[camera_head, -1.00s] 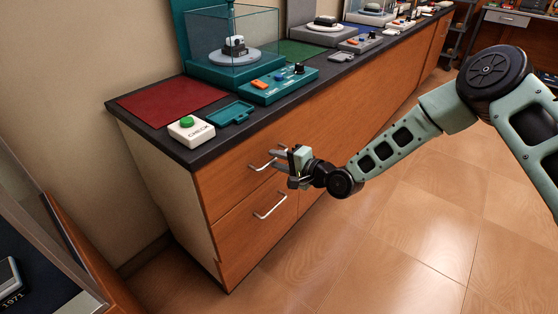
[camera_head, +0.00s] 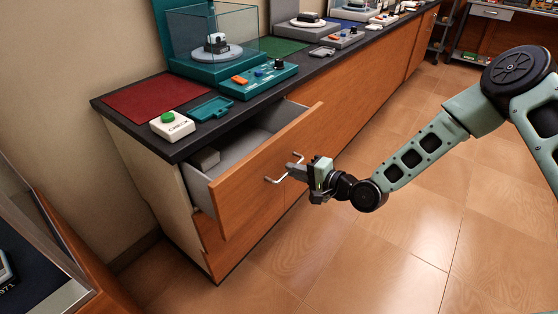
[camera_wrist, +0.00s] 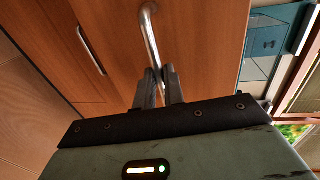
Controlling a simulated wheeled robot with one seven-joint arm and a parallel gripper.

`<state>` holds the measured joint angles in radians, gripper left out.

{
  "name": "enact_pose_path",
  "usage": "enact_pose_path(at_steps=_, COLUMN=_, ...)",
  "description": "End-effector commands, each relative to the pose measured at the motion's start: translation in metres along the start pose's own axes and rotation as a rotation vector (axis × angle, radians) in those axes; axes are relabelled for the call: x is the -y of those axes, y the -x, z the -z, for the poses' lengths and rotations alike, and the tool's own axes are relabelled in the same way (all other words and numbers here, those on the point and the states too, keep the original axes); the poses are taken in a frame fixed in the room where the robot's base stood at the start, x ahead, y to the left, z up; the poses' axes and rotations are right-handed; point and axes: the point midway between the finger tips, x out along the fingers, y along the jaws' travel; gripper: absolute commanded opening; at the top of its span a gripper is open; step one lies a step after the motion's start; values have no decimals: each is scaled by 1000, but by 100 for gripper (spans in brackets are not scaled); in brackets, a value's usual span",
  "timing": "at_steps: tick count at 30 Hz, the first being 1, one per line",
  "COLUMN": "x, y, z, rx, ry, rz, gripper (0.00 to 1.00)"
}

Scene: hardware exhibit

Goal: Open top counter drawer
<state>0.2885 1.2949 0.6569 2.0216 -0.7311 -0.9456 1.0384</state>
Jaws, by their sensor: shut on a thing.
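The top counter drawer (camera_head: 262,160) has a wooden front and stands pulled well out of the counter. Its grey inside shows, with a small grey box-like thing (camera_head: 205,158) at its left end. My gripper (camera_head: 292,168) is in front of the drawer and shut on its silver bar handle (camera_head: 277,180). In the wrist view the two fingertips (camera_wrist: 159,78) close around one end of the handle (camera_wrist: 149,27). The lower drawer (camera_head: 243,232) is shut and partly hidden beneath the open one; its handle shows in the wrist view (camera_wrist: 90,50).
The dark countertop (camera_head: 185,143) holds a white box with a green button (camera_head: 172,125), a red mat (camera_head: 152,97), a teal control panel (camera_head: 247,83) and a glass case (camera_head: 210,40). A display case (camera_head: 45,260) stands at the lower left. The tiled floor at right is clear.

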Motion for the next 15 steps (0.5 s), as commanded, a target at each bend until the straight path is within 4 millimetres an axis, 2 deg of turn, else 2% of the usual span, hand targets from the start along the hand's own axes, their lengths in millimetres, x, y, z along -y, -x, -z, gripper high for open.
enact_pose_path(at_steps=1, x=-2, y=16, z=2, rx=-4, ry=-5, rz=-4, gripper=0)
enact_pose_path(at_steps=6, x=-12, y=61, z=2, rx=-4, ry=-4, rz=-3, gripper=0)
enact_pose_path(at_steps=15, x=-25, y=119, z=1, rx=-4, ry=-3, rz=-1, gripper=0)
